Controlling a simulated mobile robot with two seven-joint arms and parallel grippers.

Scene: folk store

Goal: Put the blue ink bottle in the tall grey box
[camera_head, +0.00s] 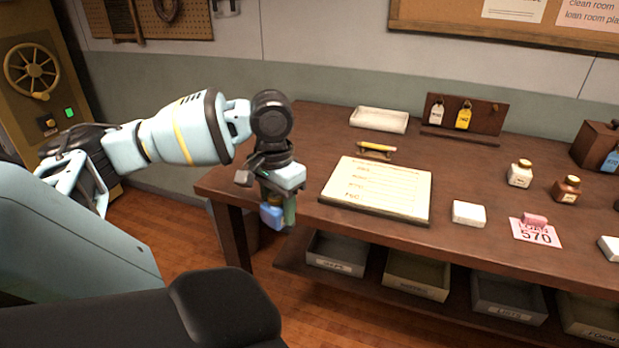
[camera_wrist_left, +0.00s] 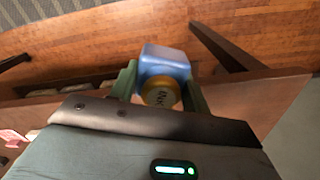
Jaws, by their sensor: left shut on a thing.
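My right gripper is not in view.
The brown table (camera_head: 300,135) holds a white tray (camera_head: 379,120), a paper board (camera_head: 377,190), a cream bottle (camera_head: 520,174), a brown bottle (camera_head: 566,190) and a white block (camera_head: 468,213). The table leg (camera_head: 231,236) stands close to the held bottle. The wooden floor (camera_head: 175,235) at left is clear.

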